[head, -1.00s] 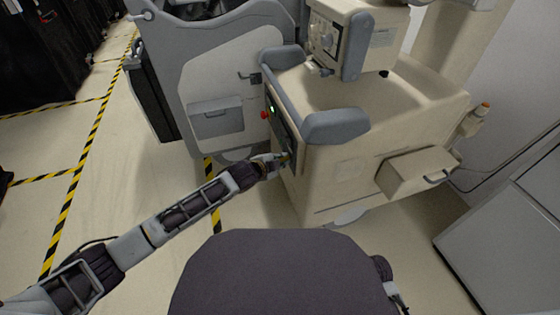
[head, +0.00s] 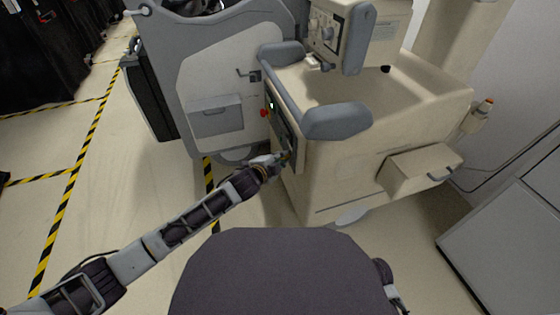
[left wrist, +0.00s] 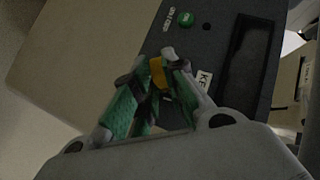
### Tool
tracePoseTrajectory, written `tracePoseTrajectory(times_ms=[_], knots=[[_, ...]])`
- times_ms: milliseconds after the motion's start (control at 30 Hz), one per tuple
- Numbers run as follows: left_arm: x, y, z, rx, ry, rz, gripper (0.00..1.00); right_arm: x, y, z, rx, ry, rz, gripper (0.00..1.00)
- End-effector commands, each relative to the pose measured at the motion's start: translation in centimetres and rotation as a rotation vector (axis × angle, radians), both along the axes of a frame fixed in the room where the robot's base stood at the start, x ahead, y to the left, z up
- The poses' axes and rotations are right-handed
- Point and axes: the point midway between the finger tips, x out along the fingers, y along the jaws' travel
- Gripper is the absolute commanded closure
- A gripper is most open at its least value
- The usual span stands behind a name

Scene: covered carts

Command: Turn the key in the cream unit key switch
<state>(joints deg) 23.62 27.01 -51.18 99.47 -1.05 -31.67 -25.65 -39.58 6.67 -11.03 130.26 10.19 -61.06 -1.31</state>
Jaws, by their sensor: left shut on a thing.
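The cream unit (head: 335,175) stands right of centre in the head view, with a dark control panel (head: 279,125) on its left side. My left gripper (head: 284,158) reaches the lower part of this panel. In the left wrist view the left gripper (left wrist: 160,75) is shut on a yellow-orange key (left wrist: 158,73) at the dark panel (left wrist: 190,60). A label starting "KE" (left wrist: 205,85) shows beside it. The fingers hide most of the key and the switch, so the key's angle is hard to tell. My right gripper is not clearly in view.
A red button (head: 264,113) and a small green light (head: 271,105) sit higher on the panel; a green button (left wrist: 185,19) shows in the left wrist view. Grey bumpers (head: 338,121) edge the unit. A grey cart (head: 215,85) stands behind left. Open floor (head: 120,185) lies left.

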Motion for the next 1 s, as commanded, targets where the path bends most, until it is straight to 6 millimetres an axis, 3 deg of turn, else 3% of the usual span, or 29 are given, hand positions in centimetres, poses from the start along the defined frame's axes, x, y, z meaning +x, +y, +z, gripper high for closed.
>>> tracePoseTrajectory(times_ms=[567,1000], knots=[[-0.1,-0.1,-0.2,0.01,-0.032,-0.002,1.0,0.0,0.0,-0.7,0.0,0.0,0.0,0.6],[-0.2,-0.2,-0.5,0.037,-0.121,-0.002,1.0,0.0,0.0,-2.8,0.0,0.0,0.0,0.6]])
